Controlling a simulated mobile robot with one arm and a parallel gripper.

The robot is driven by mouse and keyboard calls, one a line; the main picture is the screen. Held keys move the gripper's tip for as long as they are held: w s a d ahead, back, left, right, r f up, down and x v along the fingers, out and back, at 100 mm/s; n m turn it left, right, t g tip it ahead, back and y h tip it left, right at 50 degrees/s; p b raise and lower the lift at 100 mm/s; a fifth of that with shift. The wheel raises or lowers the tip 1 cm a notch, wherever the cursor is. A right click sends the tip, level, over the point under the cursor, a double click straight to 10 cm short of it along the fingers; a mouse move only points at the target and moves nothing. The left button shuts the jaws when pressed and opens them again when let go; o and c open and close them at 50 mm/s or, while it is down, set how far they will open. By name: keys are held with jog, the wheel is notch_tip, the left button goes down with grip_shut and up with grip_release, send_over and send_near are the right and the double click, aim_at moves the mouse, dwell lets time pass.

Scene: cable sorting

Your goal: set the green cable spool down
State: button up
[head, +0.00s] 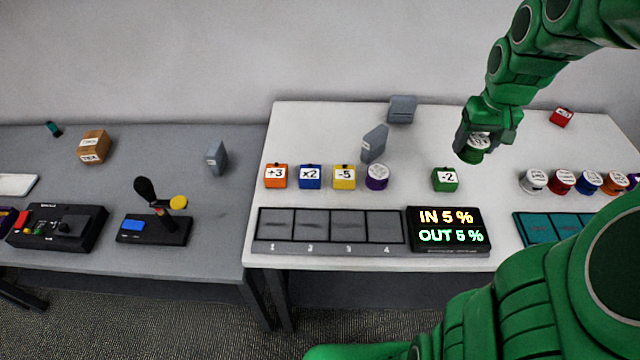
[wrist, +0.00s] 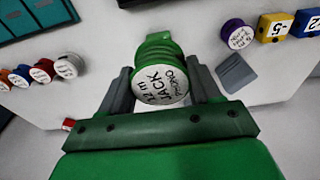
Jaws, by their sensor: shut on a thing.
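The green cable spool (wrist: 160,72) is between the fingers of my gripper (wrist: 160,92) in the wrist view. Its white label faces the camera and reads JACK, with a length in m. In the head view my gripper (head: 484,138) is shut on the spool (head: 474,155) over the right part of the white table (head: 400,190). The spool appears above the tabletop; the exact gap is hard to tell. My gripper's fingers partly hide the spool's sides.
Spools in white (head: 533,181), red (head: 562,182), blue (head: 588,182) and orange (head: 614,183) stand to the right. A display (head: 446,230) and numbered slot tray (head: 328,249) lie in front.

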jog(key=w+a+n, duration=0.3)
jog(key=a, duration=1.1)
jog(key=w+a+n, duration=0.3)
jog(key=a, duration=1.2)
jog(key=s+a+n+y, duration=0.1)
jog(key=s+a+n, duration=0.3)
jog(key=a, duration=0.9)
jog(key=s+a+n, duration=0.1)
jog(key=s+a, duration=0.5)
jog(key=a, duration=0.6)
notch_tip(320, 180, down, 16)
jog(key=shift+g, duration=0.3)
jog(key=w+a+f, duration=0.4)
jog(key=w, duration=0.1)
jog(key=w+a+f, duration=0.5)
jog(key=shift+a, duration=0.25)
jog(key=shift+w+a+f, duration=0.15)
jog(key=shift+w+f, duration=0.05)
jog(key=shift+f, duration=1.75)
